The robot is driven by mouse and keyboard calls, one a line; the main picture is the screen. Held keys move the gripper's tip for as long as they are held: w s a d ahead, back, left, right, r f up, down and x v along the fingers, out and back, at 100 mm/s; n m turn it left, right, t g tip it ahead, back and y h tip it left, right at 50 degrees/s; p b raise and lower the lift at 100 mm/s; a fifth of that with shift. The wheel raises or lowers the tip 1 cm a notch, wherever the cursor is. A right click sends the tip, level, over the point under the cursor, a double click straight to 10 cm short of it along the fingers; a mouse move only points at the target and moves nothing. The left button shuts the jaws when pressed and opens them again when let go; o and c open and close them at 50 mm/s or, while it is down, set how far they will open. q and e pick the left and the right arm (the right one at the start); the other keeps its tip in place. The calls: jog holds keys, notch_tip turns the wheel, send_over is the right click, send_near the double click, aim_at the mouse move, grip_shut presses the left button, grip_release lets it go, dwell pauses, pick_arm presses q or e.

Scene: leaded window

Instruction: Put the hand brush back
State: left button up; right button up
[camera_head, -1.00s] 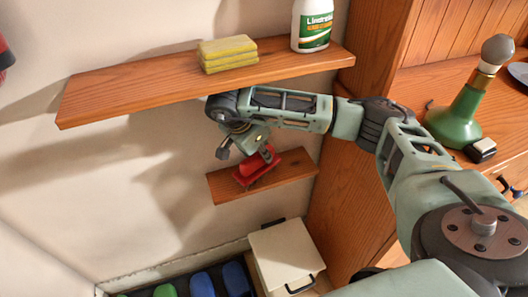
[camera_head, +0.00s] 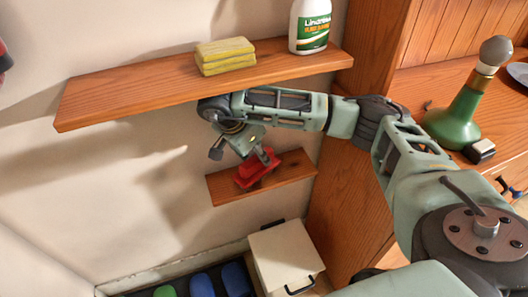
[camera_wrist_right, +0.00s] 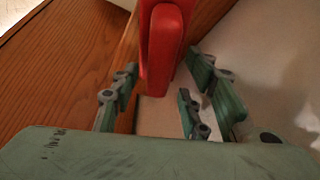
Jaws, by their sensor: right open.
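The red hand brush (camera_head: 256,172) rests on the small lower wooden shelf (camera_head: 296,168). In the right wrist view its red body (camera_wrist_right: 162,45) reaches down from the top edge, roughly between the two sides of the gripper. My right gripper (camera_head: 243,152) is open just above the brush, with a finger in front of part of it. The fingers also show spread in the right wrist view (camera_wrist_right: 160,95), with gaps on both sides of the red body. The brush's bristles cannot be made out. My left gripper is out of view.
A long upper shelf (camera_head: 130,93) runs above my right forearm, bearing yellow sponges (camera_head: 226,55) and a white bottle (camera_head: 309,27). A wooden cabinet side (camera_head: 345,190) stands right of the small shelf. A pale box (camera_head: 283,250) is below.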

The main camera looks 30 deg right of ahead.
jog(key=a, duration=0.3)
jog(key=s+a, duration=0.1)
jog(key=a, duration=0.3)
jog(key=s+a, duration=0.1)
jog(key=a, duration=0.3)
jog(key=shift+s+f, duration=0.1)
jog(key=shift+f, duration=0.05)
